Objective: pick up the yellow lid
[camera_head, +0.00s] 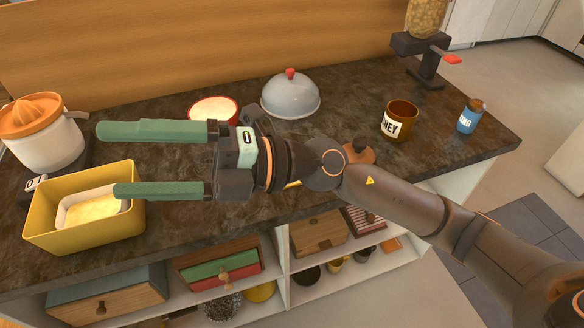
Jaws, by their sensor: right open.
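I cannot clearly make out a yellow lid. A thin yellow edge (293,184) shows just below my right wrist on the counter; the rest of it is hidden by my arm. My right gripper (108,161) is open and empty, its two green fingers pointing left above the counter. The lower fingertip overlaps the right side of a yellow box (90,235) in the picture. A white-rimmed dish with pale yellow contents (95,207) sits inside that box. My left gripper is not in view.
A juicer (45,140) stands at left. A red-rimmed bowl (212,108) and a grey dome (291,97) are behind my gripper. A brown mug (402,122), blue bottle (469,118) and dispenser (424,50) stand right. Shelves below hold drawers and a yellow round item (262,291).

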